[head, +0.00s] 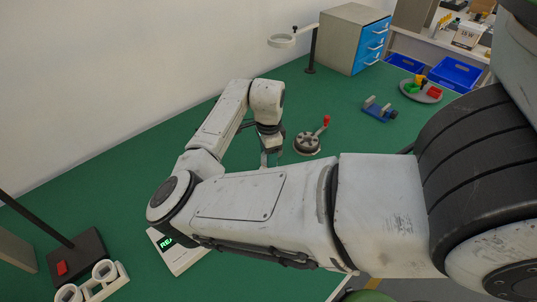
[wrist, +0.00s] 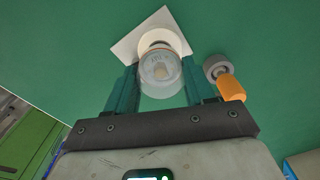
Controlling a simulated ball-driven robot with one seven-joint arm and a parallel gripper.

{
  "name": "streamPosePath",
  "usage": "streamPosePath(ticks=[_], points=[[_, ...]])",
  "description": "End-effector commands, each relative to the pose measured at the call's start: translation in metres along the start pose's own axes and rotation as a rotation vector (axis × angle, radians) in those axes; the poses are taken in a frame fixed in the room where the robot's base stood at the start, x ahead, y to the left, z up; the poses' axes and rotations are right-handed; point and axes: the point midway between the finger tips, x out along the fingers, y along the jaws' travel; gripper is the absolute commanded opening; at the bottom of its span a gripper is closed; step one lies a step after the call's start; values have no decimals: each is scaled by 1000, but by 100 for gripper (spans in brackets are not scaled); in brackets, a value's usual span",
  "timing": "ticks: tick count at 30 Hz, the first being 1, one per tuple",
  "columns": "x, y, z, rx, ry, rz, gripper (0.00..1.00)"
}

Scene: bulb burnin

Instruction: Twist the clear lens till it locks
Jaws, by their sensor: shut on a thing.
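The clear lens (wrist: 160,72) is a see-through cup with faint print, seen nearly end-on in the wrist view. It sits between the two teal fingers of my gripper (wrist: 160,80), which is shut on its sides. An orange ring and a white round collar (wrist: 165,37) show behind the lens, on a square white plate (wrist: 128,47) on the green surface. I cannot tell whether the lens is fully seated or locked. In the head view my gripper (head: 270,157) points down at the table, and my own arm hides the lens and its base.
A grey round fixture with an orange handle (wrist: 230,88) stands close by the right finger. In the head view, a round base with a red-knobbed lever (head: 307,143) is right of the gripper. A display box (head: 182,262) sits front left; a blue vise-like block (head: 378,110) is farther right.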

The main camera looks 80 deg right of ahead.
Motion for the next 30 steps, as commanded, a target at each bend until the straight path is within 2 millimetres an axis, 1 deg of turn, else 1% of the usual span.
streamPosePath(ticks=[1, 2, 10, 17, 20, 23, 26, 30], points=[[2, 0, 0, 45, -1, 0, 26], [0, 0, 0, 37, -1, 1, 56], [0, 0, 0, 33, 0, 0, 82], [0, 0, 0, 32, 0, 0, 83], [-3, 0, 0, 33, 0, 0, 83], [-14, -1, 0, 33, 1, -3, 83], [-31, -1, 0, 33, -1, -4, 83], [-59, -1, 0, 35, -1, -4, 83]])
